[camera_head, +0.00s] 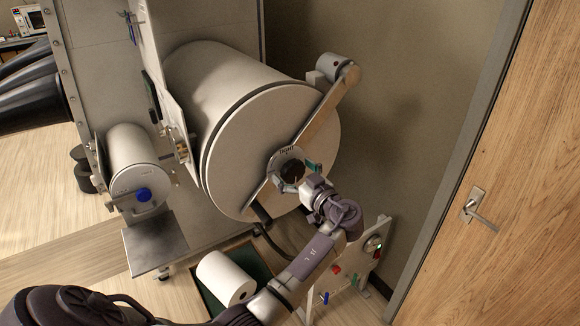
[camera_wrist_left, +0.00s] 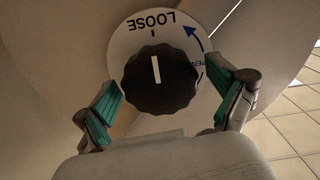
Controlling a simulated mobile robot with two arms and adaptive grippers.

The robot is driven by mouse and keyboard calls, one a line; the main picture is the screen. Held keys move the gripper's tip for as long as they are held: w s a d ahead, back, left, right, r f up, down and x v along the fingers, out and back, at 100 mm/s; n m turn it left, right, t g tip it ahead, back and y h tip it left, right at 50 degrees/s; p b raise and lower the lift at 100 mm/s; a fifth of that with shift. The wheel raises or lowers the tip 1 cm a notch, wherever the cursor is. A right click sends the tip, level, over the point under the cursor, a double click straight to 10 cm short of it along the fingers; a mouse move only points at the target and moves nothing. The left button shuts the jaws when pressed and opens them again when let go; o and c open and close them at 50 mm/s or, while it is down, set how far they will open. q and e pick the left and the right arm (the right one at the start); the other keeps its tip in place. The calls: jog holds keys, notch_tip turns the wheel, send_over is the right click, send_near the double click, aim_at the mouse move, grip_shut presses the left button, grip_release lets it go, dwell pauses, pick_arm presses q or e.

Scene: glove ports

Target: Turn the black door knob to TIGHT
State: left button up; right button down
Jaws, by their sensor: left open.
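The black door knob (camera_wrist_left: 161,84) is a scalloped dial on a round white plate (camera_wrist_left: 124,43) marked LOOSE, with a blue curved arrow. Its white line points at the LOOSE mark. In the head view the knob (camera_head: 292,171) sits at the middle of the large round door (camera_head: 240,150), with a label on the plate above it that seems to read "tight". My left gripper (camera_head: 294,176) is open in front of the knob, and in the wrist view its green-padded fingers (camera_wrist_left: 163,88) stand on either side of it. I cannot tell whether they touch it. My right gripper is out of view.
A diagonal bar (camera_head: 318,122) crosses the large door. A smaller cylinder (camera_head: 136,175) with a blue knob and a metal shelf (camera_head: 154,242) stand left. A white roll (camera_head: 226,279) lies below. A panel (camera_head: 350,262) with coloured controls stands right, before a wooden door (camera_head: 510,180).

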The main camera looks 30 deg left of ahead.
pick_arm(q)
jog(key=shift+d, duration=0.2)
jog(key=shift+c, duration=0.3)
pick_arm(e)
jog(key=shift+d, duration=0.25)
pick_arm(q)
jog(key=shift+a, duration=0.1)
jog(key=c, duration=1.1)
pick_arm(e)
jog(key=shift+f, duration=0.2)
